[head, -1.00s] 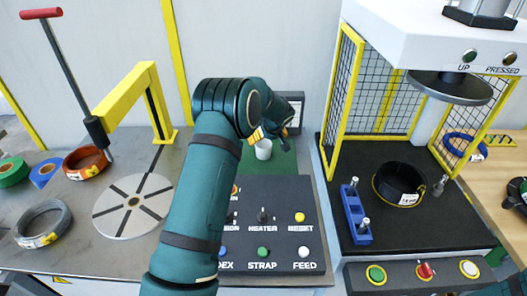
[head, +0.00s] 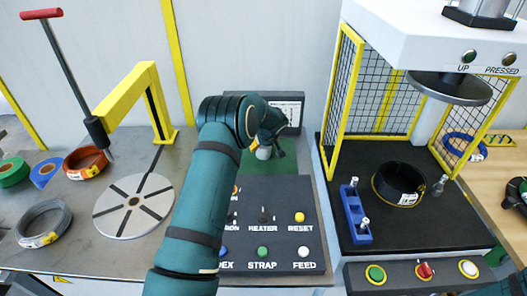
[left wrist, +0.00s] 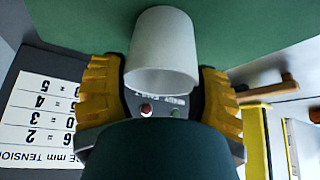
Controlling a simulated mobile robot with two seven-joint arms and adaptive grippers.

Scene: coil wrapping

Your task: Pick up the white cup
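The white cup (head: 263,153) stands on the green mat (head: 288,165) at the back of the table, partly hidden by my gripper in the head view. My left gripper (head: 268,147) is at the cup, reaching down from above and in front. In the left wrist view the cup (left wrist: 162,45) lies between the two yellow fingers (left wrist: 162,75), one on each side. The fingers look open, with only a thin gap beside the cup; firm contact does not show. My right gripper is not in view.
A button panel (head: 287,205) stands in front of the mat. A press with a yellow mesh guard (head: 343,90) and a black coil (head: 399,184) is to the right. A round turntable (head: 133,207) and several coils are to the left. A chart (head: 288,112) stands behind the cup.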

